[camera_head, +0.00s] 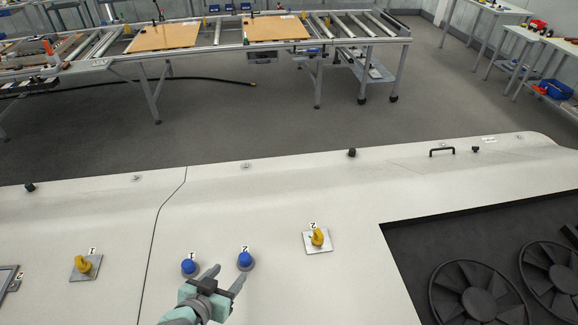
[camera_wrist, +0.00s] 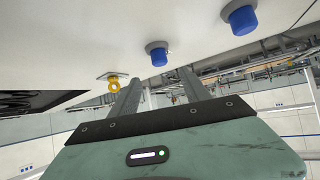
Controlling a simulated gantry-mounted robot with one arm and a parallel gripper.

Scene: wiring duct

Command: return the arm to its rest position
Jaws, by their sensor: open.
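My gripper (camera_head: 226,275) is at the bottom middle of the head view, over the white panel (camera_head: 330,285). Its two fingers are apart with nothing between them. It is close below two blue knobs, the left one (camera_head: 189,267) marked 1 and the right one (camera_head: 245,261) marked 2. The right finger overlaps the knob marked 2 in the picture; I cannot tell whether they touch. In the wrist view, my gripper (camera_wrist: 160,82) shows spread fingers, with two blue knobs (camera_wrist: 157,54) (camera_wrist: 241,18) beyond them and a yellow ring (camera_wrist: 114,86) by the left finger.
Yellow fittings on square plates stand left (camera_head: 83,265) and right (camera_head: 317,239) of the knobs. A dark recess with fans (camera_head: 477,292) is at the right, and a black handle (camera_head: 442,151) sits on the panel. A roller conveyor (camera_head: 220,48) stands beyond open floor.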

